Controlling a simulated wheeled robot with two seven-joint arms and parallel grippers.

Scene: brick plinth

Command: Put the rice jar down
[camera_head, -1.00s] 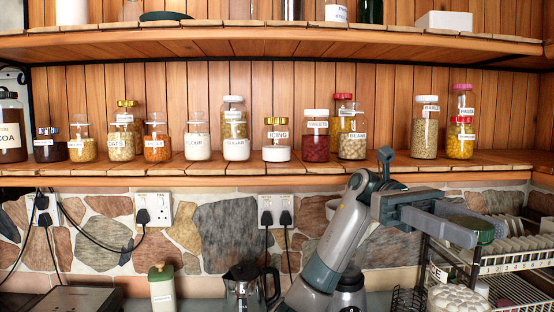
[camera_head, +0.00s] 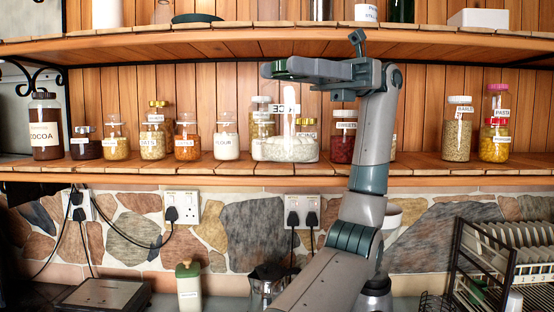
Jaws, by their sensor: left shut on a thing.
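The rice jar (camera_head: 291,147) is a clear jar with white grains in its lower part, a pale label and a green lid. It is upright in front of the middle jars on the lower shelf (camera_head: 424,166). My left gripper (camera_head: 288,69) is above it, shut on its lid. The jar's base is level with the shelf boards in the picture; I cannot tell whether it touches them. It partly hides the sugar and icing jars behind it. My right gripper is not in view.
The flour jar (camera_head: 227,143) stands to the left and the sweets jar (camera_head: 342,142) to the right. The upper shelf (camera_head: 200,42) runs just above my gripper. Shelf room is bare between my arm and the barley jar (camera_head: 457,135). A dish rack (camera_head: 500,262) is below right.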

